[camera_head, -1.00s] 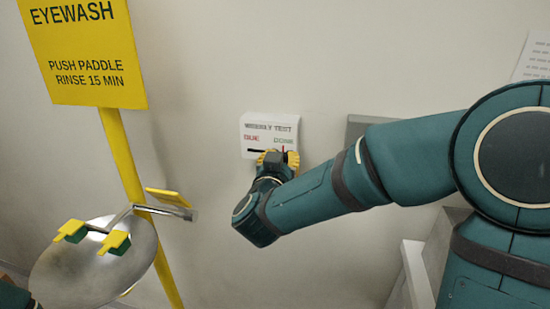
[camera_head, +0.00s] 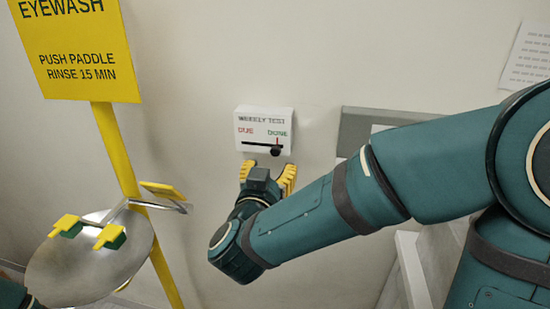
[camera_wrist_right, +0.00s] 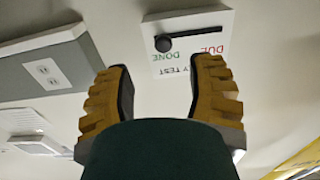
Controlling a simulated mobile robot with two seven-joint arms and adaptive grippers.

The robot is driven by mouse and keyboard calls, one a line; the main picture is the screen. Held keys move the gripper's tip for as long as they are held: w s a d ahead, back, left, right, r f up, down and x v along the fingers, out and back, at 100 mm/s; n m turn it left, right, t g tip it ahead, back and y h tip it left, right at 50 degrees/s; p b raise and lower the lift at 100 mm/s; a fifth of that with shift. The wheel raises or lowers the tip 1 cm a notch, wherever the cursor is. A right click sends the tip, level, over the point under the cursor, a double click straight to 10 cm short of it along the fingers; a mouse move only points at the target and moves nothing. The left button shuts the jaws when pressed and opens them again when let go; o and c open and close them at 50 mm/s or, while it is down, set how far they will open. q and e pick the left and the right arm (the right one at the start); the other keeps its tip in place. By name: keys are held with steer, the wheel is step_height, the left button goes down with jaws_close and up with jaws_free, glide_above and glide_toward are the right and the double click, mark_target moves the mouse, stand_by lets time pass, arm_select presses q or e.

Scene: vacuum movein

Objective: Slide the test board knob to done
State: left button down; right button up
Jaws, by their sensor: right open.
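The test board (camera_head: 263,120) is a small white panel on the wall in the head view, with red "DUE" at left and green "DONE" at right. Its dark round knob (camera_head: 276,151) sits at the right, "DONE" end of the black slot. My right gripper (camera_head: 268,172) is open and empty just below the board, apart from the knob. In the right wrist view the board (camera_wrist_right: 183,66) appears inverted beyond the open yellow fingers (camera_wrist_right: 160,85), with the knob (camera_wrist_right: 163,44) at the "DONE" end. My left gripper does not show.
A yellow eyewash sign (camera_head: 75,55) on a yellow post and a metal eyewash bowl (camera_head: 95,265) stand at the left. A grey wall panel (camera_head: 365,130) is right of the board, behind my right arm. A paper sheet (camera_head: 527,55) hangs at upper right.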

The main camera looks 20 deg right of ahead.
steer(key=shift+v, duration=2.15)
steer(key=w+a+f+n+g+y, duration=0.25)
steer(key=f+y, duration=0.25)
steer(key=f, duration=0.7)
steer(key=w+a+f+n+g+y, duration=0.1)
steer(key=w+a+f+n+y, duration=0.2)
steer(key=f, duration=0.9)
steer(key=s+a+f+g+y, duration=0.1)
steer(key=s+f+g+y, duration=0.5)
steer(key=s+f+g, duration=0.4)
steer(key=s+f, duration=0.6)
steer(key=f, duration=0.3)
steer(key=shift+f, duration=0.4)
steer(key=shift+w, duration=0.1)
